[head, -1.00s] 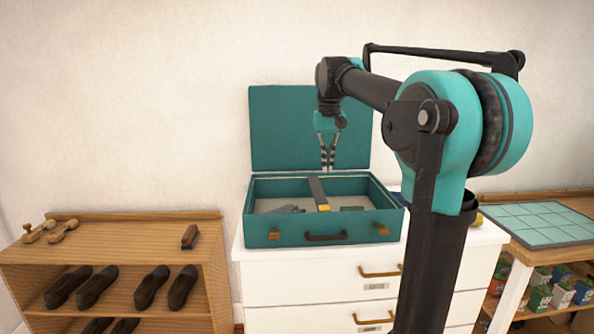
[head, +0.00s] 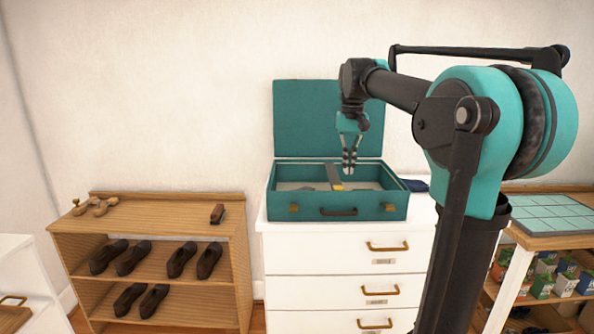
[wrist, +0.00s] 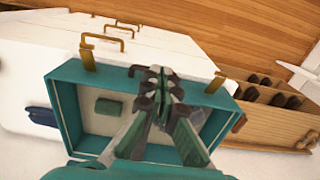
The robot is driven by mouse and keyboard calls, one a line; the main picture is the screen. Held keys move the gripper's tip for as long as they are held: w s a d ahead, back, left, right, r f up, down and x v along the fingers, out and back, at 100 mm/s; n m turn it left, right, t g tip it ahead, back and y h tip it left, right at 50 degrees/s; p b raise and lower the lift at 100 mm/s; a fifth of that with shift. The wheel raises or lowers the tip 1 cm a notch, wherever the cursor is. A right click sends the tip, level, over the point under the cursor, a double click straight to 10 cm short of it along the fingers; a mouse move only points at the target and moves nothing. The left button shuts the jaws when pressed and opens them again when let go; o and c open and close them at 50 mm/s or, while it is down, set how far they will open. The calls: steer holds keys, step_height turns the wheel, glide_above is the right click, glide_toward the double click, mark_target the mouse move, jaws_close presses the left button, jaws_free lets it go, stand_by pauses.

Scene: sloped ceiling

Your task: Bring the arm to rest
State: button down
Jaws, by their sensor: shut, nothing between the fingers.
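My gripper (head: 348,168) hangs pointing down from my arm, in front of the raised lid of an open teal case (head: 388,212). Its fingers are together with nothing between them. In the wrist view my gripper (wrist: 160,78) shows over the case (wrist: 66,108), and its fingers cover part of the inside. I cannot tell the exact height of the fingertips over the case.
The case stands on a white drawer unit (head: 330,258). A wooden shoe rack (head: 150,215) with several dark shoes stands to the left, with a brush (head: 217,214) on top. A table with a tiled mat (head: 548,214) is at the right. Dark blue cloth (head: 416,185) lies beside the case.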

steer(key=s+d+f+t, duration=0.2)
steer(key=s+f, duration=0.9)
steer(key=f, duration=0.6)
steer(key=s+d+f+t, duration=0.2)
steer(key=s+f, duration=1)
steer(key=f, duration=0.4)
steer(key=shift+s+f, duration=0.15)
steer(key=shift+f, duration=0.2)
steer(key=shift+a, duration=0.15)
